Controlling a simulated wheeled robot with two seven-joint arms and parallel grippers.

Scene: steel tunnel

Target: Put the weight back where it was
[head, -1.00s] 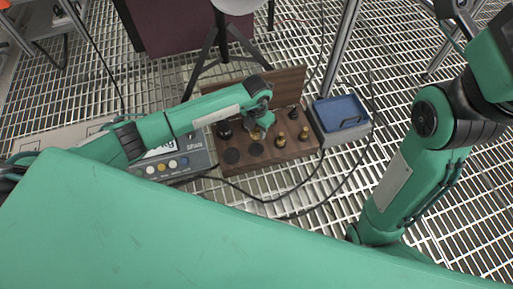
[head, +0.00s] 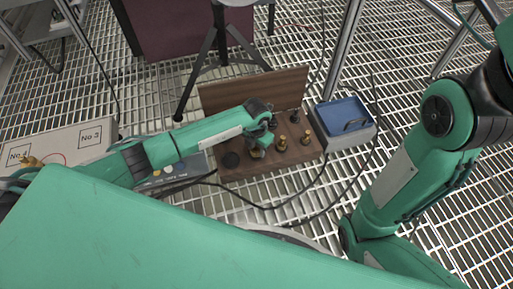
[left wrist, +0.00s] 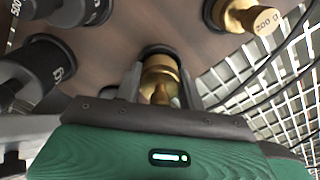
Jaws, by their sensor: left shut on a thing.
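My left gripper (left wrist: 160,85) is shut on a brass weight (left wrist: 160,68). In the left wrist view the weight sits between the two fingers, at a dark round recess in the wooden weight box (head: 240,172). I cannot tell whether it rests fully in the recess. In the head view my left gripper (head: 264,143) is over the front row of the box, with the held brass weight (head: 257,152) low beneath it. An empty dark recess (head: 231,160) lies to its left. My right gripper is out of view; only its arm shows at the right.
Brass weights (head: 282,143) stand to the right in the box; one (left wrist: 262,20) reads 200 g. Black weights (left wrist: 38,65) stand nearby. The box lid (head: 255,88) is raised behind. A blue-topped case (head: 345,115) is right, a scale (head: 165,174) left. Cables cross the grating.

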